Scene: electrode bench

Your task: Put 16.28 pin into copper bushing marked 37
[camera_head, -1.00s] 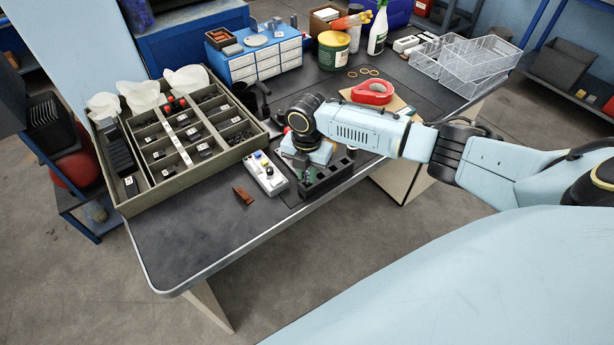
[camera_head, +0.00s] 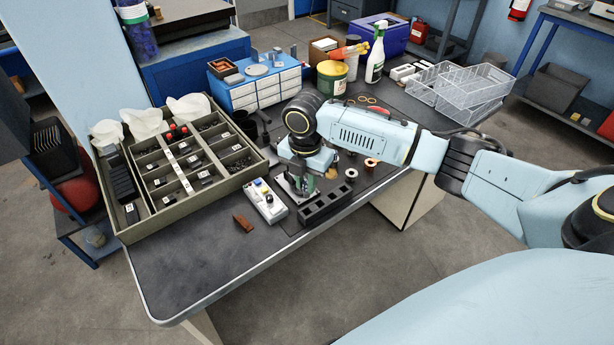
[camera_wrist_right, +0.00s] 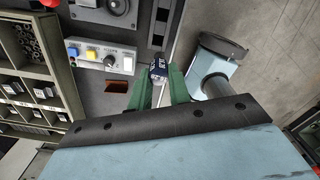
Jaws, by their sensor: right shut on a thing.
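My right gripper (camera_head: 301,190) hangs just left of and behind the black slotted block in the head view. In the right wrist view its green fingers (camera_wrist_right: 159,82) are shut on a small dark pin (camera_wrist_right: 159,68) with a pale printed label, too small to read. Copper-coloured bushings stand on the bench to the right: one (camera_head: 370,163) and another (camera_head: 332,172), with a pale ring (camera_head: 350,174) between them. No number 37 is legible on them. My left gripper is not in view.
The black slotted block (camera_head: 327,204) stands near the front edge. A switch box (camera_head: 265,202) and a brown piece (camera_head: 243,222) lie to its left. A compartment tray (camera_head: 215,205) fills the left side. The front-left bench top (camera_head: 185,265) is clear.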

